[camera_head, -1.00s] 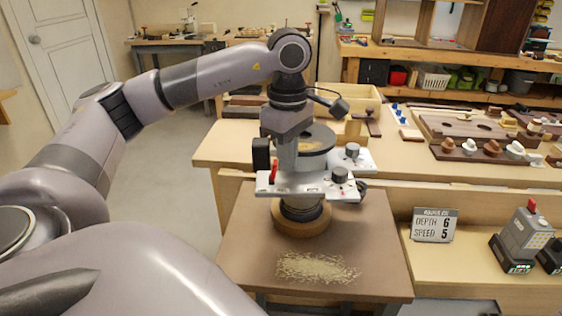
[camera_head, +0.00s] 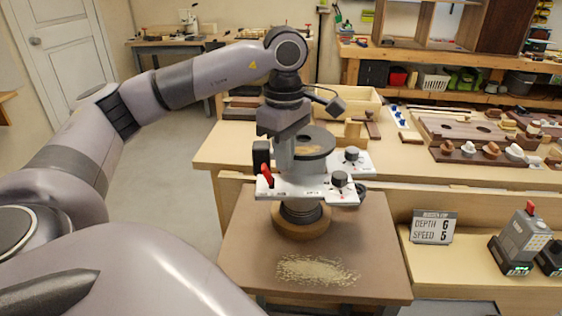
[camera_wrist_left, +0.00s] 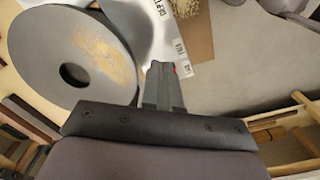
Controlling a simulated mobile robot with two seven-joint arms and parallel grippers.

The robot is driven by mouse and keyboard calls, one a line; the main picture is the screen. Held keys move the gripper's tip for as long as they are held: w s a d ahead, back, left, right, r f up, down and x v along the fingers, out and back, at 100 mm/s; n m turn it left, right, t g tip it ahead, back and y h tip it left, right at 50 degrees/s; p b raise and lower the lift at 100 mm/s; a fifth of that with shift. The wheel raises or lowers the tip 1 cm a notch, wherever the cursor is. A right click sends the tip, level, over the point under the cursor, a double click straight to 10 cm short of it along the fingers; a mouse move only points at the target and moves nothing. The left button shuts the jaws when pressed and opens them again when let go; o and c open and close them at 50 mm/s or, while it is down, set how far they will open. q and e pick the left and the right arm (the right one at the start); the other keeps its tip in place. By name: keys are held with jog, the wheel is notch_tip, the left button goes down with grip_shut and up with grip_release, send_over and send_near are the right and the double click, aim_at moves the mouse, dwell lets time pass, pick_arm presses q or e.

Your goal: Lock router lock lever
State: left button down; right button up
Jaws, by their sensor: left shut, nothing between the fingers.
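The router (camera_head: 310,188) stands upright on a round wooden base, with a white-silver plate, dark knobs and a grey round top dusted with sawdust. Its red lock lever (camera_head: 266,174) sits at the plate's left end, tilted to the left. A small red part of the lever shows beside my fingertips in the left wrist view (camera_wrist_left: 175,69). My left gripper (camera_head: 284,168) points down in front of the router's top, just right of the lever. Its fingers are shut and empty; I cannot tell whether they touch the lever. My right gripper is out of view.
The router stands on a brown table (camera_head: 245,235) with a sawdust pile (camera_head: 318,270) at its front. A sign (camera_head: 434,226) reads depth 6, speed 5. Small machines (camera_head: 520,240) stand at the right. A workbench with wooden parts lies behind.

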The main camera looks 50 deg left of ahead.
pick_arm(q)
jog(key=shift+w+d+r+p, duration=0.2)
jog(key=shift+r+p, duration=0.15)
jog(key=shift+r, duration=0.15)
jog(key=shift+r, duration=0.1)
notch_tip(320, 180, up, 7)
jog(key=p, duration=0.5)
jog(key=shift+p, duration=0.3)
